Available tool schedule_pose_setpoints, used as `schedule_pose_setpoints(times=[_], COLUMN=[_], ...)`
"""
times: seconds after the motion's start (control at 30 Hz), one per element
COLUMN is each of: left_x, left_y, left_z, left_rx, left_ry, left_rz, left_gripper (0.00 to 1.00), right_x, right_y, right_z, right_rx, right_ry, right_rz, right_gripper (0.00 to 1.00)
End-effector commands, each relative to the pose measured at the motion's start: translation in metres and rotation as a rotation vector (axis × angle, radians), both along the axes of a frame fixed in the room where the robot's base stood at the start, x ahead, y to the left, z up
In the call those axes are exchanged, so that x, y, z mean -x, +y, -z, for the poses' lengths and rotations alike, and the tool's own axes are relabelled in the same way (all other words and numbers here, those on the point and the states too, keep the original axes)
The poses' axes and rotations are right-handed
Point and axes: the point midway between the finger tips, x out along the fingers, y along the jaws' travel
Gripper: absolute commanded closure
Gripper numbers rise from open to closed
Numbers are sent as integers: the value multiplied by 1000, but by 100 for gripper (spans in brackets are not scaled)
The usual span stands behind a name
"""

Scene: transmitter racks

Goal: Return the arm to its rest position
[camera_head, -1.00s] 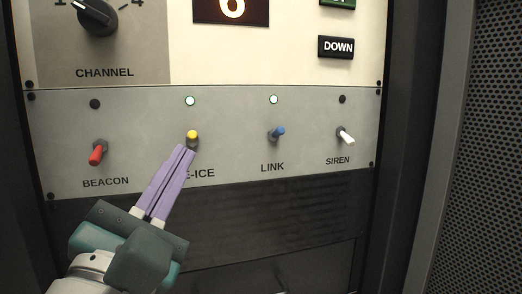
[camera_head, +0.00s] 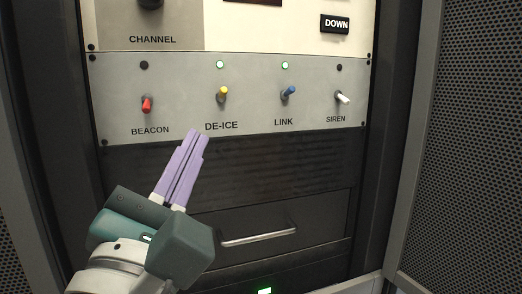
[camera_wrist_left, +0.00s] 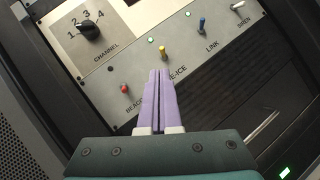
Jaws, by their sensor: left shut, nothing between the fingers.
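My left gripper (camera_head: 197,134) has purple fingers, shut with nothing between them. In the head view it is in front of the dark panel, its tips below the DE-ICE label and apart from the switches. In the left wrist view the fingers (camera_wrist_left: 160,74) point up toward the yellow DE-ICE switch (camera_wrist_left: 163,51). That switch also shows in the head view (camera_head: 222,94), with a green lamp lit above it. My right gripper is not in view.
The grey panel also holds the red BEACON switch (camera_head: 147,104), the blue LINK switch (camera_head: 289,92) with its lamp lit, and the white SIREN switch (camera_head: 342,97). Below are a dark vented panel and a drawer handle (camera_head: 258,236). A perforated door (camera_head: 470,150) stands at the right.

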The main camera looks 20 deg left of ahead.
Motion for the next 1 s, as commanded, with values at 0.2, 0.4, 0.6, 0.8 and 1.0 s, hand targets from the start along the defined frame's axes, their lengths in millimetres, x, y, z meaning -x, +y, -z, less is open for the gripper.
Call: schedule_pose_setpoints(times=[0.2,0.4,0.6,0.8,1.0], left_x=[0,1,30,92,166], left_y=[-1,-42,-96,-81,-26], left_z=[-1,-15,6,55,76], left_rx=[-11,-347,-1128,-1875,-2360], left_ry=[3,117,324,515,668], left_rz=[3,107,313,582,931], left_gripper=[100,100,100,100,100], right_x=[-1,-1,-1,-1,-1], right_y=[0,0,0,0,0], right_z=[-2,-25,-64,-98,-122], right_rx=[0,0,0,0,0], right_ry=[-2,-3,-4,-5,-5], right_rz=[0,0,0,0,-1], right_gripper=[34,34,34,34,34])
